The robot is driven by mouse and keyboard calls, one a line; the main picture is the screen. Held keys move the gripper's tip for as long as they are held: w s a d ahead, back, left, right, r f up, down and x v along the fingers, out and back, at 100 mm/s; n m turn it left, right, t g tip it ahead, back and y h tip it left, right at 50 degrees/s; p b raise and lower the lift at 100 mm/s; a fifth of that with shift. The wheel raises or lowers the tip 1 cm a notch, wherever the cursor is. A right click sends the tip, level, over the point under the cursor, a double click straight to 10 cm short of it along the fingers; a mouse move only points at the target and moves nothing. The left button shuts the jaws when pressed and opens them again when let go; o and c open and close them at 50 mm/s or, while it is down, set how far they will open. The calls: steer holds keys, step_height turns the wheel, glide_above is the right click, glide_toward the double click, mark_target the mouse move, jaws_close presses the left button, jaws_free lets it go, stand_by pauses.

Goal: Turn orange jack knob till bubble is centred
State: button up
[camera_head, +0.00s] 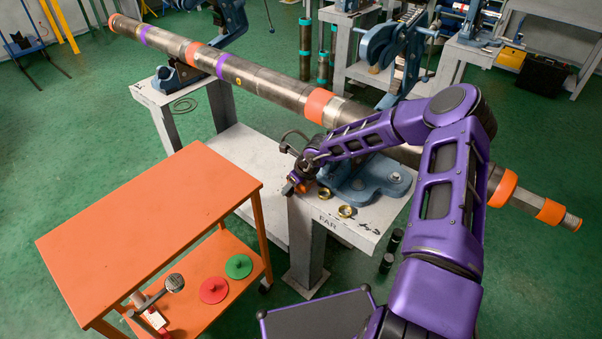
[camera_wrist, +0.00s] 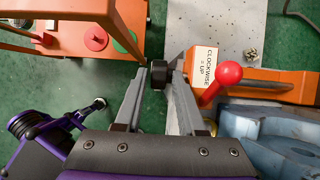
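The orange jack (camera_wrist: 262,86) lies right of my gripper in the wrist view, with a "CLOCKWISE = UP" label (camera_wrist: 203,68) and a red ball handle (camera_wrist: 229,74). Its black knob (camera_wrist: 157,76) is between the fingertips of my gripper (camera_wrist: 160,72). The fingers look open around it, with a narrow gap showing; contact is unclear. In the head view my gripper (camera_head: 299,187) is at the near end of the stand, largely hiding the jack. The long steel pipe (camera_head: 265,82) rests across the vises. A small yellow round mark (camera_head: 238,82) is on it; no bubble can be read.
An orange cart (camera_head: 150,225) stands left of the stand, with red (camera_head: 214,290) and green (camera_head: 239,266) discs on its lower shelf. Green floor is clear between cart and stand.

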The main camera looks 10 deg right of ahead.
steer(key=v, duration=1.1)
